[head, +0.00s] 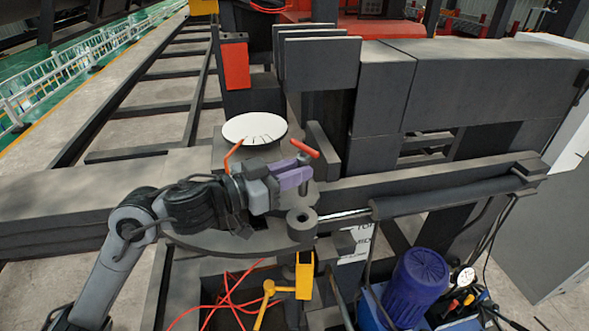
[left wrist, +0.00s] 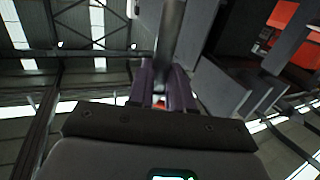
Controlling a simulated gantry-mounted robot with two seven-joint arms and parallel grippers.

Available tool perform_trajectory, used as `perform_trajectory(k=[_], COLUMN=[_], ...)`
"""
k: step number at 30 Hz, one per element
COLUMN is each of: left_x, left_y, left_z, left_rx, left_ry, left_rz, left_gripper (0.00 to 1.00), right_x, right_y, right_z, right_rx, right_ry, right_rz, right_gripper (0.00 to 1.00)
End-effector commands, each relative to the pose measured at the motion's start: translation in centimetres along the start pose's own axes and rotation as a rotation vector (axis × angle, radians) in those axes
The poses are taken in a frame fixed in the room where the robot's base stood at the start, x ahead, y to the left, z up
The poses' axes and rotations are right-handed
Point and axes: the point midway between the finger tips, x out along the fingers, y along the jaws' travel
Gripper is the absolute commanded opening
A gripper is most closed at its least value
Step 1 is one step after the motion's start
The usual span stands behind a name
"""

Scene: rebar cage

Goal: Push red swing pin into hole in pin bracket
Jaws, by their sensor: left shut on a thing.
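My left gripper (head: 290,176), with purple fingers, reaches in from the left over the dark machine plate. It is shut on the red swing pin (head: 304,149), whose red end sticks out just beyond the fingertips. Most of the pin is hidden by the fingers. In the left wrist view the purple fingers (left wrist: 166,88) close around a grey bar (left wrist: 168,30), with a bit of red low between them. A round dark boss with a hole (head: 301,215), possibly the pin bracket, is just below the gripper; I cannot tell whether the pin is in a hole. My right gripper is out of view.
A white-topped disc (head: 255,128) stands behind the gripper, with an orange-red rod (head: 233,156) beside it. A hydraulic cylinder (head: 450,190) runs right from the boss. A blue motor (head: 417,283), a yellow bracket (head: 304,276) and red hoses (head: 228,305) lie below.

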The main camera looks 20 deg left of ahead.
Motion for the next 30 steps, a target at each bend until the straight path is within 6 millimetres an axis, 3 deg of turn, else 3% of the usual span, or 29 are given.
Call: perform_trajectory(k=[2, 21, 30], left_x=[-0.1, 0.1, 0.2], left_y=[0.0, 0.0, 0.0], left_z=[-0.3, 4.9, 5.7], left_rx=[0.000, 0.000, 0.001], left_ry=[0.001, 0.002, 0.003], left_rz=[0.002, 0.003, 0.003], left_gripper=[0.00, 0.00, 0.00], right_x=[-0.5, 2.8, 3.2], right_y=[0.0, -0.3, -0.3], right_z=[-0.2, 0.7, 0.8], right_rx=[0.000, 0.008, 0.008], right_ry=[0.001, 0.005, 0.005], right_rz=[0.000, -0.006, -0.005], right_gripper=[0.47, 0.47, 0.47])
